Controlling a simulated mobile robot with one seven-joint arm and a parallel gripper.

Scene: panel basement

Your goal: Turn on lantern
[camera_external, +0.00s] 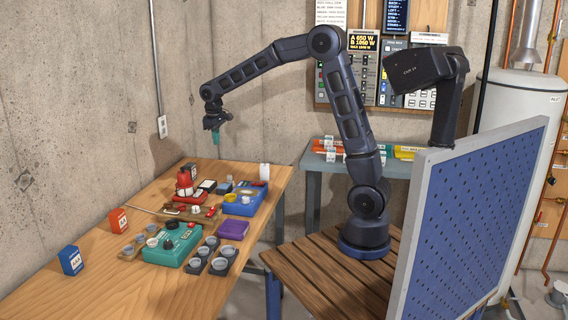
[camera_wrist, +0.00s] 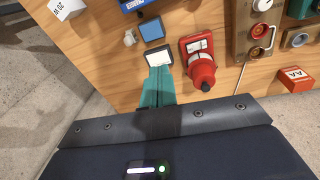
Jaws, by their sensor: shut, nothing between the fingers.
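A red lantern-like object (camera_external: 185,183) stands toward the back of the wooden table (camera_external: 100,285) in the external view. In the wrist view the red lantern (camera_wrist: 201,72) lies right of my gripper, with a white panel and a dark round knob on its body. My gripper (camera_external: 215,130) has teal fingers pointing down, high above the table's back. In the wrist view my gripper (camera_wrist: 157,72) is shut and empty, its tips overlapping the near edge of a small white-topped block (camera_wrist: 158,57). I cannot tell whether the lantern is lit.
A blue-topped block (camera_wrist: 152,29) sits beyond the white-topped one. A red AA box (camera_wrist: 297,80) is at the right. A teal box (camera_external: 172,246), a purple box (camera_external: 232,229) and trays of cups crowd the table's middle. A blue pegboard (camera_external: 470,220) stands at the right.

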